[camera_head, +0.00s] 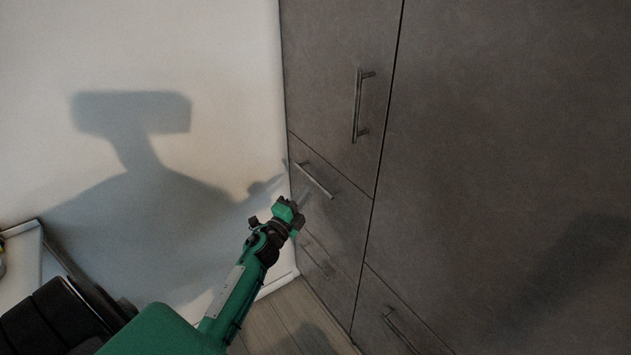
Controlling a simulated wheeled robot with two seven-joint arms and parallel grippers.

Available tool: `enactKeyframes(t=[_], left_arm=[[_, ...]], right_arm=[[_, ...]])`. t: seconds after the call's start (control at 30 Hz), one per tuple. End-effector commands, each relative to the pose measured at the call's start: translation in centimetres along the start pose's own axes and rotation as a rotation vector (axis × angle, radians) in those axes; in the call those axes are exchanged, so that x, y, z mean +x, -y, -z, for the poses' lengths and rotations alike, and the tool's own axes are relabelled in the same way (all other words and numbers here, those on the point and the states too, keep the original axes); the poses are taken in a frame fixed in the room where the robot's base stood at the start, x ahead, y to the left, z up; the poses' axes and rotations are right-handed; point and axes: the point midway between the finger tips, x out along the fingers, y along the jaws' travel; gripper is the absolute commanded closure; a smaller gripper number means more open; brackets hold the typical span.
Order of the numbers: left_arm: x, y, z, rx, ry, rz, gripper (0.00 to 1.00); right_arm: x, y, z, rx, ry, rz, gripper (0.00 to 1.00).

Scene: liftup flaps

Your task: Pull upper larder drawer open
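The larder is a dark grey cabinet front. Its upper drawer (338,215) is closed, flush with the panels around it. The drawer's bar handle (315,180) runs slantwise near the drawer's top edge. My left gripper (300,205) is just below the handle, close in front of the drawer face. Its fingers are small and blurred against the grey front, so I cannot tell whether they are open or whether they touch anything. My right gripper is not in view.
A tall door with a vertical handle (358,105) is above the drawer. A lower drawer handle (318,258) is below it, and another handle (400,330) is at the bottom right. A white wall (230,60) bounds the left. Wooden floor (285,320) shows below.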

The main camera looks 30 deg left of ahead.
Motion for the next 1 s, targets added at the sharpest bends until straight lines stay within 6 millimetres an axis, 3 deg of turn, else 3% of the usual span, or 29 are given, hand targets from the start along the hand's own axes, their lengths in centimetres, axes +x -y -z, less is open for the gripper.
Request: enactKeyframes(t=[0.2, 0.4, 0.8, 0.9, 1.0], left_arm=[[3.8, 0.1, 0.0, -0.001, 0.000, 0.001, 0.80], [5.7, 0.0, 0.0, -0.002, 0.000, 0.001, 0.80], [6.2, -0.1, 0.0, -0.001, 0.000, -0.001, 0.80], [6.2, 0.0, 0.0, -0.001, 0.000, -0.001, 1.00], [6.2, -0.1, 0.0, -0.001, 0.000, -0.001, 1.00]], right_arm=[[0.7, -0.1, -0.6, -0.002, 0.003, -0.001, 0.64], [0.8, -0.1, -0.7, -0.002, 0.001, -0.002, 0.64], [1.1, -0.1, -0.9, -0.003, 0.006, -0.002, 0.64], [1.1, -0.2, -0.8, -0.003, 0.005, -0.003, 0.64], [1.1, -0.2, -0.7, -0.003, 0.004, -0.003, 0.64]])
